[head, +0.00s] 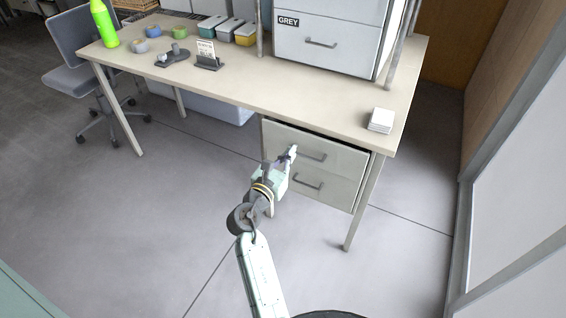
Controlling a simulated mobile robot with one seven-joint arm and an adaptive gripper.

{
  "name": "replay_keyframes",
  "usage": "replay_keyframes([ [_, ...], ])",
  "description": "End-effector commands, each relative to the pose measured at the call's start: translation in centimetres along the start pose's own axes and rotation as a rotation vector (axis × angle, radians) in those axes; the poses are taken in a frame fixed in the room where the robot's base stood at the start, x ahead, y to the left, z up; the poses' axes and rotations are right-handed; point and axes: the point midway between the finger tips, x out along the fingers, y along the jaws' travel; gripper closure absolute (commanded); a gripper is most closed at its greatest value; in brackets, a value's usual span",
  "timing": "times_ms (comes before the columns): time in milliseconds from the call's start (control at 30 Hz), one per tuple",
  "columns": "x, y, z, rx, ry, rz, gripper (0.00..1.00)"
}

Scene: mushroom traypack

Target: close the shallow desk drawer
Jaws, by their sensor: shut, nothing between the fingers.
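The desk (300,92) has two grey drawers under its right side. The shallow upper drawer (340,161) has a dark gap along its top edge, so it seems to stand slightly out. Its handle (313,156) is a dark bar. The lower drawer (335,191) looks flush, with its own handle (306,180). My gripper (293,150) is shut and empty, at the left part of the upper drawer's front, just left of the handle. I cannot tell whether it touches the front.
A stack of white pads (381,120) lies near the desk's right corner. A grey cabinet (327,40), a green bottle (104,24) and small bins stand on the desk. An office chair (75,50) is at left.

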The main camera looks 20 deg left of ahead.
Motion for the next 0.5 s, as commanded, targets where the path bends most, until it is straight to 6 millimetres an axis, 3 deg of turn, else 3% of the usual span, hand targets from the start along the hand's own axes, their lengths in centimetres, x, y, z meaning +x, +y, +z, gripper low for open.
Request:
replay_keyframes([
  [200, 4.2, 0.0, 0.2, 0.001, 0.0, -0.001, 1.0],
  [500, 6.5, 0.0, 0.1, 0.001, -0.001, -0.001, 1.0],
])
